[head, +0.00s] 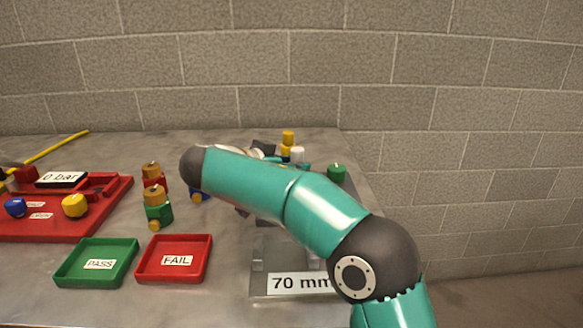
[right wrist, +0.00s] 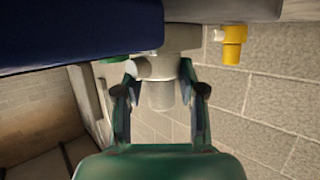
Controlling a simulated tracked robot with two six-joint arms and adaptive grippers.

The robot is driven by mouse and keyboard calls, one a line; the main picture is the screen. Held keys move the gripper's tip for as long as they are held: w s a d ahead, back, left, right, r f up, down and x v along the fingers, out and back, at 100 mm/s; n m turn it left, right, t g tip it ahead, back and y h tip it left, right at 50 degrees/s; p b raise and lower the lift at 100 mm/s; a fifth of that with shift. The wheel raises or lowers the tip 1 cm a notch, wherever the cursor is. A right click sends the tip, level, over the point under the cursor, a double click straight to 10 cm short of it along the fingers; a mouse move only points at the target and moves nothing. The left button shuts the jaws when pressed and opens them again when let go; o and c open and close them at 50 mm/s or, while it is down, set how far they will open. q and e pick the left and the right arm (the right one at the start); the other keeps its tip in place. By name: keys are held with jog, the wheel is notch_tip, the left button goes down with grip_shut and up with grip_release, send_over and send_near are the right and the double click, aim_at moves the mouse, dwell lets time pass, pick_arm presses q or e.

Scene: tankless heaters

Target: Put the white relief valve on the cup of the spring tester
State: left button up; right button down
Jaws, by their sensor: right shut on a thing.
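The white relief valve (right wrist: 160,95) is between the fingers of my right gripper (right wrist: 160,88) in the right wrist view, and the gripper is shut on it. In the head view a small white top (head: 297,154) shows past my right arm, which hides most of that gripper. The spring tester (head: 258,284) stands at the front right with a "70 mm" display (head: 298,284). Its upper part and cup are hidden behind my right arm. My left gripper is not seen.
A yellow-topped valve (head: 288,138) and a green knob (head: 337,173) are at the back right. Green PASS (head: 98,280) and red FAIL (head: 174,274) trays lie at front left. Two brass-topped valves (head: 153,176) (head: 157,205) stand behind them. A red "0 bar" rig (head: 100,222) is at far left.

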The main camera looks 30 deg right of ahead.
jog(key=c, duration=0.7)
grip_release()
jog(key=shift+a+r, duration=0.15)
jog(key=p+v, duration=0.1)
jog(key=v, duration=1)
jog(key=shift+a+r, duration=0.1)
jog(key=shift+a, duration=0.25)
